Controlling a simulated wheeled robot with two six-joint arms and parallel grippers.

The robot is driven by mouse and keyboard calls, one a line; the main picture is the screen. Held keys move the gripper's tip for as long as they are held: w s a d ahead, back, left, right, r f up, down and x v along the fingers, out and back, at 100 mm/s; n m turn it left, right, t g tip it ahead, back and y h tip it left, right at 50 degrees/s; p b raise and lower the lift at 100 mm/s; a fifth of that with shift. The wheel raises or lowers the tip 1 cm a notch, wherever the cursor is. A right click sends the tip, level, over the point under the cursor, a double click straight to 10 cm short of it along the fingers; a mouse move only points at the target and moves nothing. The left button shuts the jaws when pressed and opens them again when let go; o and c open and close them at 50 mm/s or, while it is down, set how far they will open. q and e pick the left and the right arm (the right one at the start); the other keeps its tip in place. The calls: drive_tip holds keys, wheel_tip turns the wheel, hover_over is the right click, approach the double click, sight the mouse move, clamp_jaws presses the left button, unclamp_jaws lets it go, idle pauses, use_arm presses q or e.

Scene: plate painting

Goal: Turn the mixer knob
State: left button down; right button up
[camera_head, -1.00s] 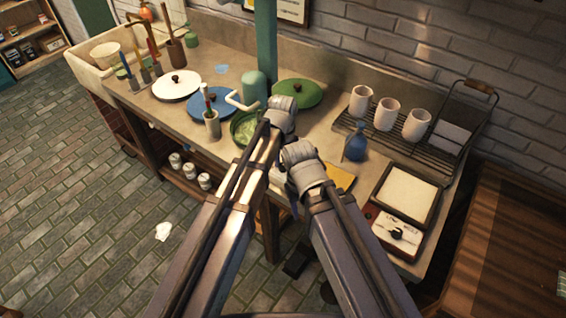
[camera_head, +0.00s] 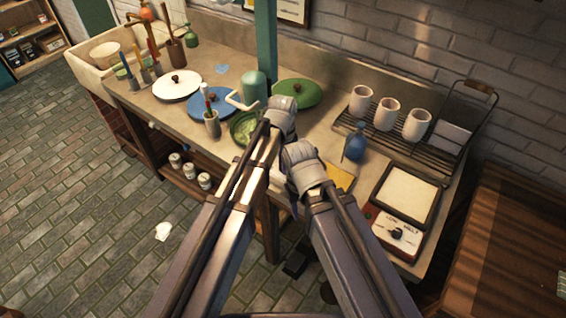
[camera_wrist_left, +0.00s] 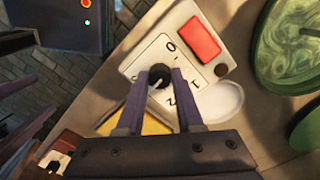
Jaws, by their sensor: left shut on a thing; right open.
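The mixer panel (camera_wrist_left: 158,52) is white, with a red button (camera_wrist_left: 200,38) and the marks 0, 1 and 2. It shows in the left wrist view. The round black mixer knob (camera_wrist_left: 159,73) sits on the panel. My left gripper (camera_wrist_left: 158,84) is shut on the knob, one finger on each side. In the head view my left wrist (camera_head: 282,112) is beside the green bowl, and its fingers are hidden behind the arm. My right gripper (camera_head: 303,165) is lower, just right of the left arm; its jaws are open but mostly hidden there.
A green bowl (camera_head: 242,127) and blue and white lids lie left of my arms. A blue bottle (camera_head: 356,145), a rack with white cups (camera_head: 387,113) and a hot plate (camera_head: 405,192) with its own black knob are on the right. The floor at left is mostly clear.

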use_arm(q)
drive_tip(key=shift+m, duration=0.6)
drive_tip(key=c, duration=0.6)
unclamp_jaws()
drive_tip(key=shift+o, duration=0.2)
drive_tip(key=shift+r, duration=0.1)
wheel_tip(320, 180, up, 8)
drive_tip(key=p, duration=0.8)
drive_tip(key=shift+f, duration=0.2)
drive_tip(key=shift+a, duration=0.1)
